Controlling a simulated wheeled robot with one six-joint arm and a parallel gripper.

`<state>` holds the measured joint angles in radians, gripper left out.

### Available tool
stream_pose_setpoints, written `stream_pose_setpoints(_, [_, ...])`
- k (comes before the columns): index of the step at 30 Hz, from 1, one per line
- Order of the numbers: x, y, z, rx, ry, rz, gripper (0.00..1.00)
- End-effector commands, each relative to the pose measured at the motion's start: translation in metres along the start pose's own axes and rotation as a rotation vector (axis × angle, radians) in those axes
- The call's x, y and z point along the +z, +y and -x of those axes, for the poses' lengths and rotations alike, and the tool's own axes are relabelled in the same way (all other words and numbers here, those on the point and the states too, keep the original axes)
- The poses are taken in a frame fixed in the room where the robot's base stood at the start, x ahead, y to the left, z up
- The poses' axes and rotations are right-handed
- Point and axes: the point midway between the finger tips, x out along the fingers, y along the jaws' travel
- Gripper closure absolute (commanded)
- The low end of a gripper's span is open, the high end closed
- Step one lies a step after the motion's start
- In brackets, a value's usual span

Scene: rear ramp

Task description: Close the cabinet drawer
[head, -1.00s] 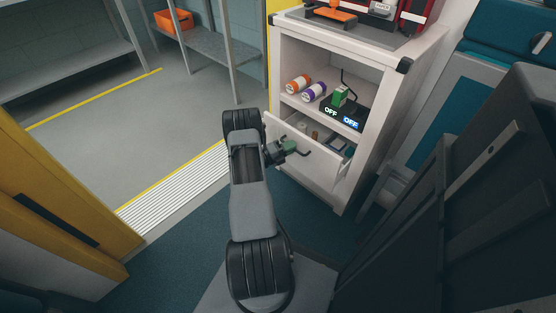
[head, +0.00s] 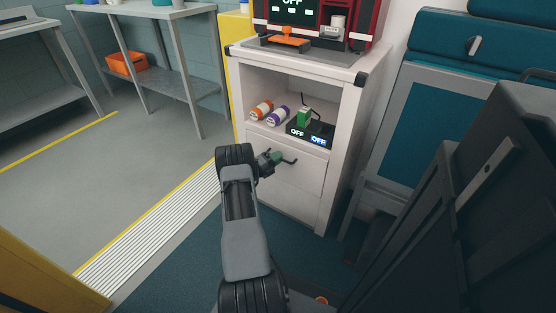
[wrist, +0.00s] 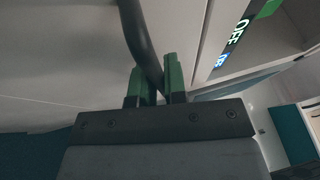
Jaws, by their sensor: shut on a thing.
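The white cabinet (head: 343,128) stands in the middle right of the head view, with an open shelf above and a drawer (head: 298,176) below. The drawer front looks flush or nearly flush with the cabinet face, and no drawer inside shows. My gripper (head: 277,158) is at the drawer's dark bar handle (head: 290,161). In the wrist view, the green fingers of my gripper (wrist: 157,84) are shut around the dark handle (wrist: 138,35), close to the pale drawer front (wrist: 70,50).
On the cabinet shelf are an orange-capped can (head: 261,110), a purple-marked can (head: 279,116) and a green device on a black base (head: 312,133). A red machine (head: 357,20) stands on top. Dark seat-like panels are at right; open floor (head: 140,165) is at left.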

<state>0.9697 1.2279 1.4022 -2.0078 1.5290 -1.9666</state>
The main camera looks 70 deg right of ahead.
Motion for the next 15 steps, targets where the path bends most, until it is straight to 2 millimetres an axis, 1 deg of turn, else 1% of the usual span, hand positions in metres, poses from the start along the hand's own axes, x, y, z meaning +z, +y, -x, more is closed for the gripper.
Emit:
stream_pose_setpoints(4, [0.0024,-0.0016,-0.0037,0.000,-0.005,-0.006,1.00])
stream_pose_setpoints(5, [0.0023,-0.0017,-0.0039,0.000,-0.005,-0.006,0.85])
stream_pose_setpoints(7, [0.0020,-0.0017,-0.0041,0.000,-0.004,-0.006,0.79])
stream_pose_setpoints(15, [0.0007,-0.0009,-0.0045,0.001,-0.001,-0.005,0.78])
